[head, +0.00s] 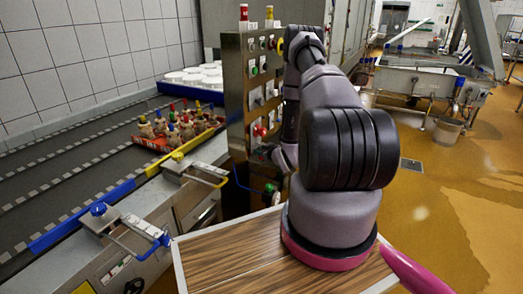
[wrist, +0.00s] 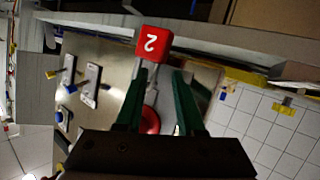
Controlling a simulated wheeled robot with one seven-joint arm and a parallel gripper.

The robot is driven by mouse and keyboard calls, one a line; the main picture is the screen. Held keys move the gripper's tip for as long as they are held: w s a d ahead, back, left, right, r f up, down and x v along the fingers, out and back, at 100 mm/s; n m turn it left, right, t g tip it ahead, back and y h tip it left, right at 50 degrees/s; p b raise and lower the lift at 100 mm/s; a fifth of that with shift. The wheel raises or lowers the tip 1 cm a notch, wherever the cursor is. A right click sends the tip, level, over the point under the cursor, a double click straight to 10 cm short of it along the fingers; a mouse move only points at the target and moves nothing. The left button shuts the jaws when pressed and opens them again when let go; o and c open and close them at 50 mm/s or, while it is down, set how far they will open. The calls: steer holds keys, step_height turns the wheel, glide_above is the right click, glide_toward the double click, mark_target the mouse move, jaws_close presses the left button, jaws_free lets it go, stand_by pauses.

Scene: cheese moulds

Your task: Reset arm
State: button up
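My arm rises from its base in the head view and reaches toward a metal control panel (head: 250,100). The panel carries several buttons, switches and knobs. My gripper's fingers cannot be made out in the head view. In the wrist view my gripper (wrist: 161,75) has two green fingers, apart, with nothing held between them. A red block marked 2 (wrist: 153,41) shows past the fingertips. A red round button (wrist: 150,121) shows behind the gap between the fingers, and the panel face (wrist: 105,50) is to the left. Whether a finger touches anything cannot be told.
A dark conveyor (head: 75,160) runs along the left, with a red tray (head: 152,143) of small bottle-like items. A blue crate (head: 190,92) holds white round moulds (head: 200,76). A metal vat (head: 415,80) stands behind on the right. The yellow-brown floor (head: 450,190) at right is open.

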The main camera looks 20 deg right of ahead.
steer(key=d+v, duration=0.1)
steer(key=v, duration=0.8)
steer(key=w+d+r+m+g+h, duration=0.1)
steer(key=w+r, duration=0.1)
steer(key=r, duration=0.5)
steer(key=w+r+g+h, duration=0.1)
steer(key=w+r, duration=0.2)
steer(key=r, duration=0.4)
steer(key=s+a+r+m+g, duration=0.1)
steer(key=s+a+r+m, duration=0.1)
steer(key=r, duration=0.6)
steer(key=s+a+r+m+g, duration=0.1)
steer(key=s+a+r, duration=0.1)
steer(key=r, duration=0.7)
steer(key=s+a+r+m+g+y, duration=0.1)
steer(key=s+a+r, duration=0.4)
steer(key=s, duration=0.4)
steer(key=s+a+r+m+g+y, duration=0.1)
steer(key=s+a+r, duration=0.4)
steer(key=s, duration=0.4)
steer(key=s+a+r+m+g+y, duration=0.1)
steer(key=s+a+r, duration=0.4)
steer(key=s, duration=0.5)
steer(key=shift+a+r+y, duration=0.2)
steer(key=shift+r+y, duration=0.05)
steer(key=shift+y, duration=0.15)
